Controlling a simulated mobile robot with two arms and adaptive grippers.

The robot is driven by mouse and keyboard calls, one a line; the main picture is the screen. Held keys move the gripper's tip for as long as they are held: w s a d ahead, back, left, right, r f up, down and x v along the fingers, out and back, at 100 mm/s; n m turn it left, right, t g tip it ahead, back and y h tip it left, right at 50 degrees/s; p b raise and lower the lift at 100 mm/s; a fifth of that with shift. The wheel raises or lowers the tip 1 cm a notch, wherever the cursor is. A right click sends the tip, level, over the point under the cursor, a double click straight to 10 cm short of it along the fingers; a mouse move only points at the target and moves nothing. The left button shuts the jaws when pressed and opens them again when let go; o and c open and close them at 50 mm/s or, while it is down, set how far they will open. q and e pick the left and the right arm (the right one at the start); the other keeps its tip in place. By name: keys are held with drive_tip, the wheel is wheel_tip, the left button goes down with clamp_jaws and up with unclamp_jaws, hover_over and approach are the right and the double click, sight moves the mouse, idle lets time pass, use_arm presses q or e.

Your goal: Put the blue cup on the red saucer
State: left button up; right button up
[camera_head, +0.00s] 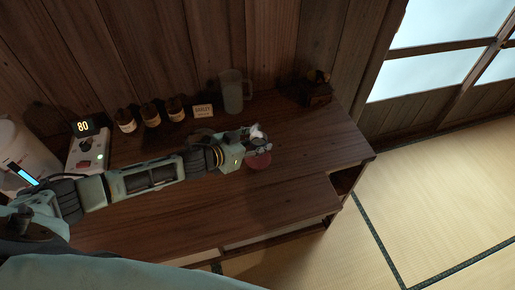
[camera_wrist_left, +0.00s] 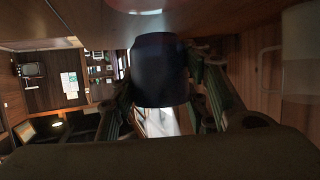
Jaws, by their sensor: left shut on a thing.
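My left gripper (camera_head: 262,142) reaches in from the left over the wooden counter. In the left wrist view the blue cup (camera_wrist_left: 160,70) is dark blue and sits between the fingers, which are shut on it. In the head view the cup is mostly hidden by the gripper and I cannot make it out clearly. The red saucer (camera_head: 260,162) lies on the counter just below the gripper in the picture, partly covered by it. Whether the cup touches the saucer cannot be told. My right gripper is not in view.
Several brown bottles (camera_head: 151,115), a small sign (camera_head: 203,111) and a clear jug (camera_head: 232,92) stand along the wooden wall. A dark box (camera_head: 318,95) is at the back right. A device reading 80 (camera_head: 83,127) is at the left. The counter's right side is clear.

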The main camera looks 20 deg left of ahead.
use_arm(q)
wheel_tip(320, 180, down, 4)
drive_tip(key=shift+r, duration=0.15)
drive_tip(key=shift+f, duration=0.2)
drive_tip(key=o, duration=1.4)
